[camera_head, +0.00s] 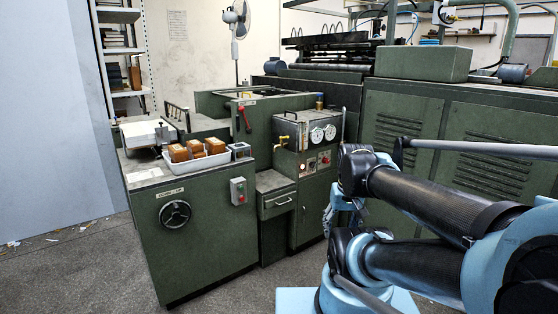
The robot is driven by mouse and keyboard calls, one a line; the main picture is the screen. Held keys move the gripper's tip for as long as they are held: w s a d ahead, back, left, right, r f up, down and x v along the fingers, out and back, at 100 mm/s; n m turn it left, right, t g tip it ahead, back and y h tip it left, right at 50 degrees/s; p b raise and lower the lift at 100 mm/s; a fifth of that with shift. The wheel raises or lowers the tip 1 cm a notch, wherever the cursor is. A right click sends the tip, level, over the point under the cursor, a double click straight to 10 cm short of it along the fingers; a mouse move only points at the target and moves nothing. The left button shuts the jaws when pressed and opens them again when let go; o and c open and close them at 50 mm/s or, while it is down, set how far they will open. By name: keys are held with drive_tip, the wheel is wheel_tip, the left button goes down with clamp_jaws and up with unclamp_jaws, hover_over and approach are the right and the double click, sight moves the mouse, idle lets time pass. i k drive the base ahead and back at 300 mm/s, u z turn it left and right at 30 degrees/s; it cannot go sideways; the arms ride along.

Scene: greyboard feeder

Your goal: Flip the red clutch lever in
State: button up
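The red clutch lever (243,114) sits on the green front panel of the feeder, below a small white label. It looks tilted, with its red part at the upper end and a dark end lower down. Nothing touches it. My arm is folded at the right of the picture, well apart from the lever. My gripper (333,216) seems to hang below the wrist, beside the green cabinet in the picture. It is small and partly hidden by my arm, so its fingers cannot be made out.
A lower green cabinet with a handwheel (175,213) and a white tray (196,165) of brown blocks stands left of the lever. A gauge panel (316,134) with a yellow-handled valve (283,139) stands to its right. A drawer (277,201) is below. Floor at front is clear.

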sight(242, 109)
drive_tip(key=k, duration=0.6)
drive_tip(key=u, duration=0.6)
drive_tip(key=i, duration=1.7)
